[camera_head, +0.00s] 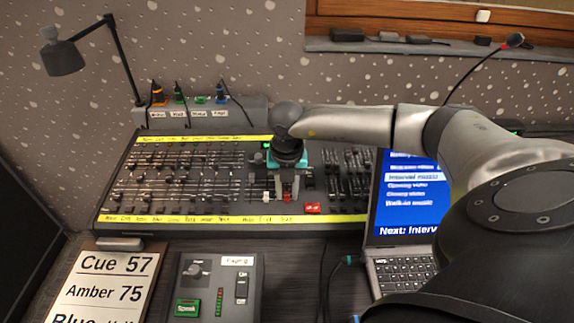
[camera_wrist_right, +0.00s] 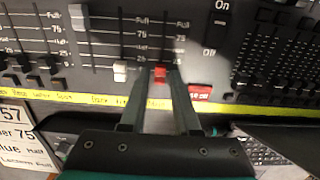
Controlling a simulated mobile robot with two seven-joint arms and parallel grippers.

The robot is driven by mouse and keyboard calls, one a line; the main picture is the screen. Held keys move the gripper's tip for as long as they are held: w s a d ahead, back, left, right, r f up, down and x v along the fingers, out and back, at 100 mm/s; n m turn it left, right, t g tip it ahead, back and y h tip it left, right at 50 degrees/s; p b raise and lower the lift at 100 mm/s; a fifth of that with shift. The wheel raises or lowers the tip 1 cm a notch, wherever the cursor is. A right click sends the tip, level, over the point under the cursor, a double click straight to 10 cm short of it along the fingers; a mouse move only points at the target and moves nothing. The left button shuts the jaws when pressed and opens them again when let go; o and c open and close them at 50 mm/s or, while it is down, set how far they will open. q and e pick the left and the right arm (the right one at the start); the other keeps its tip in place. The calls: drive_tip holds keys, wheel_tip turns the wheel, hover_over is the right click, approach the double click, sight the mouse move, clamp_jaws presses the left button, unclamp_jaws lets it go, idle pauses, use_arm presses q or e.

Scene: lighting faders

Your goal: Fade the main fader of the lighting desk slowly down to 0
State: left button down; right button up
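The lighting desk (camera_head: 128,190) lies on the table with rows of faders and yellow label strips. My right gripper (camera_head: 287,192) points down onto its lower middle. In the right wrist view, the red fader cap (camera_wrist_right: 160,75) sits between the tips of my right gripper (camera_wrist_right: 161,76), with one finger close against each side. The cap stands at the low end of its slot, near the bottom of the scale. A white fader cap (camera_wrist_right: 120,71) stands low just left of it, and another white cap (camera_wrist_right: 77,17) stands high further left. My left gripper is not in view.
A red button (camera_wrist_right: 200,92) is just right of the fingers. The laptop (camera_head: 405,235) stands right of the desk, under my right arm. A small control box (camera_head: 215,285) and a cue card (camera_head: 108,275) lie in front. A lamp (camera_head: 63,57) stands at the back left.

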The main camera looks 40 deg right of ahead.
sight(288, 196)
drive_tip(key=shift+r+p, duration=2.6)
drive_tip(key=shift+r, duration=0.5)
drive_tip(key=shift+f, duration=0.1)
